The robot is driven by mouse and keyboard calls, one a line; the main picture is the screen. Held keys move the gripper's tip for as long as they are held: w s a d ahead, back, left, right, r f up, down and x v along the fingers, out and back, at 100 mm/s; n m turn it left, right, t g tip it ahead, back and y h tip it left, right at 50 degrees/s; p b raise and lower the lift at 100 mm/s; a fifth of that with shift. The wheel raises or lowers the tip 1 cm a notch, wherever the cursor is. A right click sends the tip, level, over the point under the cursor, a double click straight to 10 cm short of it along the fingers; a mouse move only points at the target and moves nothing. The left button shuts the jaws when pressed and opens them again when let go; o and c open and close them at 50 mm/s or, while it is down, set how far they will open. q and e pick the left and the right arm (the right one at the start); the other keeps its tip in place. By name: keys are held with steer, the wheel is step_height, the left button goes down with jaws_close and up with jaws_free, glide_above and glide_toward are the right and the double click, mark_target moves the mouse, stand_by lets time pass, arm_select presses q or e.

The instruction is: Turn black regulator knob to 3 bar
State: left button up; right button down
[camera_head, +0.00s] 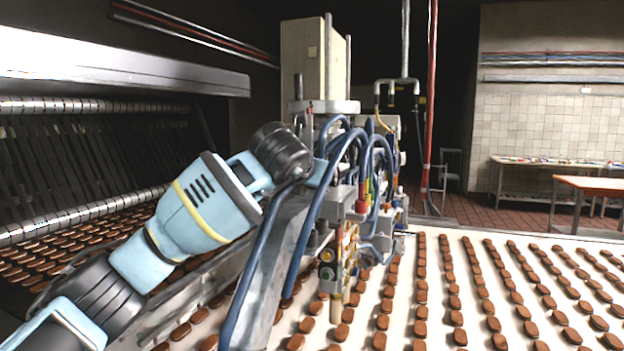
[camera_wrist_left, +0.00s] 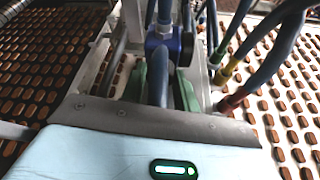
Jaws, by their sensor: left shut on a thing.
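My left arm comes in from the left in the head view, and its gripper (camera_head: 318,172) reaches the hose-covered machine head, where its fingertips are mostly hidden. In the left wrist view, the green-padded fingers of my left gripper (camera_wrist_left: 172,78) sit on either side of a blue regulator body (camera_wrist_left: 160,44) and are closed around its dark part. The black regulator knob is mostly hidden between the fingers and behind a blue hose, and I cannot read a pressure scale. My right gripper is not in view.
Several blue hoses (camera_head: 343,150) loop close around the gripper. Below, a white conveyor (camera_head: 470,245) carries rows of brown biscuits. A red pole (camera_head: 431,100) stands behind.

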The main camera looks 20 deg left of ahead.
arm_select(q)
steer(key=shift+m+y, duration=0.3)
steer(key=shift+m, duration=0.2)
steer(key=o, duration=1)
steer(key=shift+v, duration=3.95)
